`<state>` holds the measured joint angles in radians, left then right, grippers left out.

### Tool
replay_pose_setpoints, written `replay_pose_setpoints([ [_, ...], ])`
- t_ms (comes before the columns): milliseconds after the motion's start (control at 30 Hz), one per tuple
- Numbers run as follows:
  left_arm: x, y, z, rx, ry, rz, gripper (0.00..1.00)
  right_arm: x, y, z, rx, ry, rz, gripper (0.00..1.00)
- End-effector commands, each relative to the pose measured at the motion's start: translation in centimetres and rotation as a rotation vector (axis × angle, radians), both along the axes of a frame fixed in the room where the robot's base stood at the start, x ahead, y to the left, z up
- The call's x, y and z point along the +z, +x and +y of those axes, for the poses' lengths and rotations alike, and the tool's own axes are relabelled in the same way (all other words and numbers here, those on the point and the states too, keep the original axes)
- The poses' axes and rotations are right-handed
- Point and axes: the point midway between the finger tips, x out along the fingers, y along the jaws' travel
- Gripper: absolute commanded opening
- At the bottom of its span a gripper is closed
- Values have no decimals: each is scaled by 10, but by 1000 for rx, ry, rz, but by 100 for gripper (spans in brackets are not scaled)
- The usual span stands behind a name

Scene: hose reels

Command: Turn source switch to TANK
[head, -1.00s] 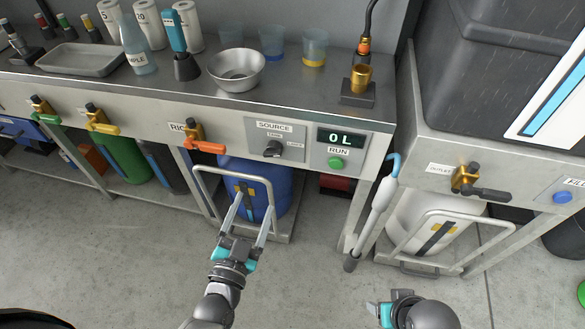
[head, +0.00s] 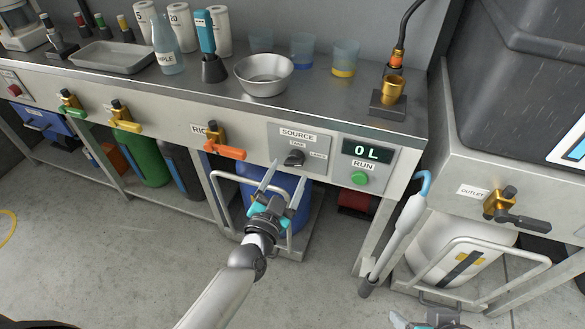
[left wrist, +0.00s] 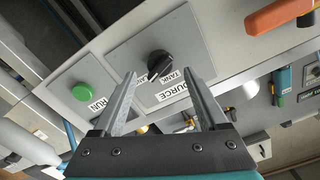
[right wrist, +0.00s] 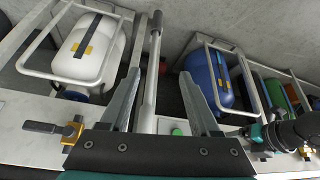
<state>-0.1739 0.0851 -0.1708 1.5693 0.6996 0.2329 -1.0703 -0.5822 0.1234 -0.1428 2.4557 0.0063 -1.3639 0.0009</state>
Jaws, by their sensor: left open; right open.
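The source switch (head: 294,158) is a black rotary knob on a grey panel (head: 318,141) labelled SOURCE, with TANK above it and a second label to its right. In the left wrist view the knob (left wrist: 160,64) lies beyond my fingers, roughly between their tips, apart from them. My left gripper (head: 284,178) is open and empty, just below and in front of the knob; it also shows in the left wrist view (left wrist: 160,85). My right gripper (head: 400,320) is low at the bottom edge, partly cut off; the right wrist view (right wrist: 163,80) shows it open and empty.
A green RUN button (head: 360,179) and a display reading 0 L (head: 367,152) sit right of the switch. An orange-handled valve (head: 224,149) is to its left. A blue drum (head: 255,190) on a railed cart stands below. A grey-white wand (head: 393,240) hangs at the bench's right end.

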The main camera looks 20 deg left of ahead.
Motion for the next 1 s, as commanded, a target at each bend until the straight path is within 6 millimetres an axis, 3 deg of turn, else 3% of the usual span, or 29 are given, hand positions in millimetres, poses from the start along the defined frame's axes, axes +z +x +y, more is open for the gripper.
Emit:
replay_pose_setpoints([
  [433, 0, 33, -1, 0, -1, -1, 76, -7, 26, 28, 42, 87, -202, 63],
  [900, 0, 38, -1, 0, -1, 0, 76, -5, 30, 34, 48, 104, -242, 63],
  [1000, 0, 38, -1, 0, -1, 0, 67, -6, 30, 33, 48, 104, -241, 63],
])
